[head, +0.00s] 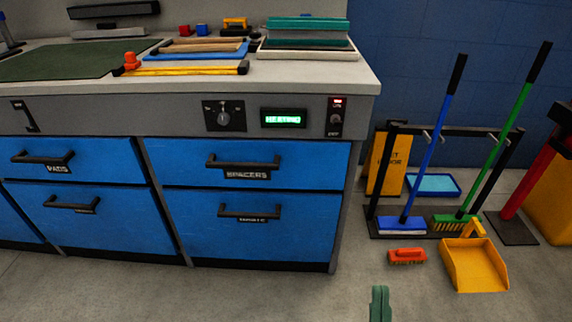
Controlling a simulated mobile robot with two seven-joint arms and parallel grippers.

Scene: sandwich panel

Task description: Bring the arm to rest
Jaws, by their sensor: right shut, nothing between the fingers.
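My right gripper (380,303) shows as a green tip at the bottom edge, right of centre. It is shut and empty, over the grey floor and apart from the workbench. The rest of my right arm is out of the picture. My left gripper is not in view.
A workbench (100,113) with closed blue drawers stands at left; its display (283,118) reads HEATING. A cleaning rack (470,130) with a blue broom (434,142) and green broom (502,132) stands right. An orange brush (407,257) and yellow dustpan (474,266) lie on the floor.

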